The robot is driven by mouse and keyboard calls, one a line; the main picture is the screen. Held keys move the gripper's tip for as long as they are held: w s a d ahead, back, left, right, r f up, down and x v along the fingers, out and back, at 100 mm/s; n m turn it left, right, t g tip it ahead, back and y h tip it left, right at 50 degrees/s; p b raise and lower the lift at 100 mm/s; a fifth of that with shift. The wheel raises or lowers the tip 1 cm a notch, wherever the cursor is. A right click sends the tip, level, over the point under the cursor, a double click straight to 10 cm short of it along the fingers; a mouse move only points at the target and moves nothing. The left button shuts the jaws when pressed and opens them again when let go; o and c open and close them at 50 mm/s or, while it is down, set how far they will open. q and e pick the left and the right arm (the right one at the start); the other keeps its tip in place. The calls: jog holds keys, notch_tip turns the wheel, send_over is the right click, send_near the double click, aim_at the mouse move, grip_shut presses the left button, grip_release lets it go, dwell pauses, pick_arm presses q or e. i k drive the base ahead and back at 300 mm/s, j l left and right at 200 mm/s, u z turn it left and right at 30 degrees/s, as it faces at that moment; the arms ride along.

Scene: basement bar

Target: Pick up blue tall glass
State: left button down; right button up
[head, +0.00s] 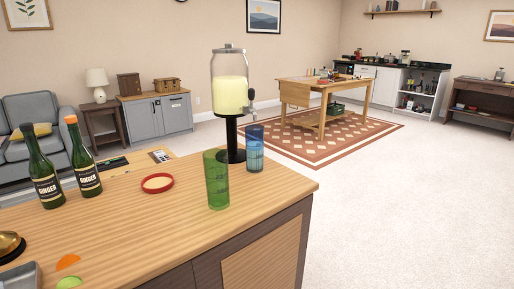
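The blue tall glass (255,149) stands upright on the wooden counter (130,232), near its far right part. It is just right of the black stand of a drink dispenser (230,84), close to the dispenser's tap. A green tall glass (216,180) stands upright in front of it and to the left, with a small gap between them in the picture. The whole blue glass shows. Neither of my grippers is in the head view.
Two green ginger bottles (84,165) stand on the counter's left. A red-rimmed lid (157,183) lies between them and the green glass. A grey tray (20,276), a brass item (10,246) and fruit slices (68,262) are at the front left. Open carpet (410,200) lies to the right.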

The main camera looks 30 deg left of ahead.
aim_at(254, 133)
jog(key=u, duration=1.1)
